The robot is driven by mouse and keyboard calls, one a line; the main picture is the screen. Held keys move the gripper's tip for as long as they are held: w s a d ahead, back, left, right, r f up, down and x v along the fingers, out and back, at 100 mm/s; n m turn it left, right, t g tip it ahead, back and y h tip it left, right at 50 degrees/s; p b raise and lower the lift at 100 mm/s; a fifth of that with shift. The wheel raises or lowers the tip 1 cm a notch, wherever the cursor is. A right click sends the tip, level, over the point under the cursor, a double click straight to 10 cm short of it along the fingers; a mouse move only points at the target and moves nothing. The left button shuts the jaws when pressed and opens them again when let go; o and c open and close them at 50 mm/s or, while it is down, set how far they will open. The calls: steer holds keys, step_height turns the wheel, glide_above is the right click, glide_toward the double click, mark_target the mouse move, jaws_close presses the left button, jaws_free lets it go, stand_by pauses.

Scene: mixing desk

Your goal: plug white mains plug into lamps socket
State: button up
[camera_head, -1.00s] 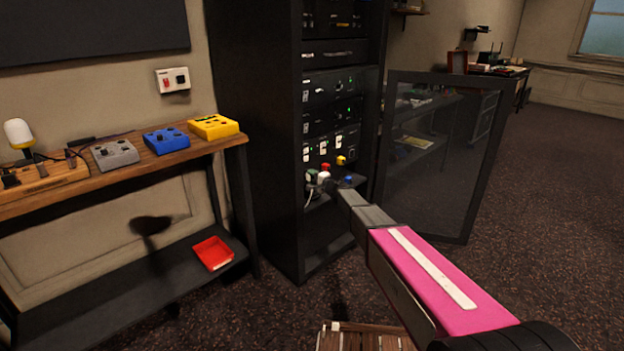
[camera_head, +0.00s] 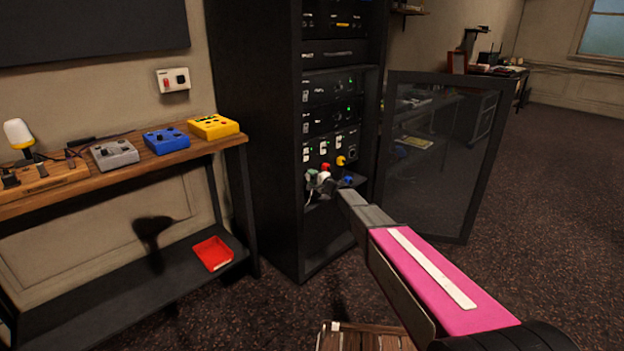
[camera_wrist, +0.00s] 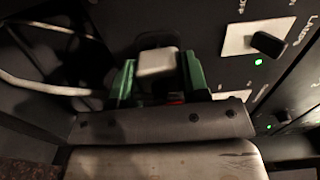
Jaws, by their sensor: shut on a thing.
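My gripper (camera_wrist: 158,86) has green fingers, closed on both sides of the white mains plug (camera_wrist: 157,62) in the wrist view. In the head view, the white plug (camera_head: 323,177) is small at the lower front of the black rack, at the end of my arm. A pale cable runs to the left in the wrist view. The word LAMPS is printed on the panel at the upper right of the wrist view, near a white plate with a black switch (camera_wrist: 268,44). I cannot make out the lamps socket itself; the gripper and plug may hide it.
Red (camera_head: 326,167), yellow (camera_head: 341,160) and blue (camera_head: 348,181) plugs sit close around the gripper. The rack's glass door (camera_head: 440,160) stands open to the right. A wooden bench (camera_head: 80,185) with several boxes stands to the left.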

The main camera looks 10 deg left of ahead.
steer(key=shift+w+a, duration=0.4)
steer(key=shift+a, duration=0.1)
stand_by(0.4)
steer(key=o, duration=1.3)
steer(key=v, duration=1.1)
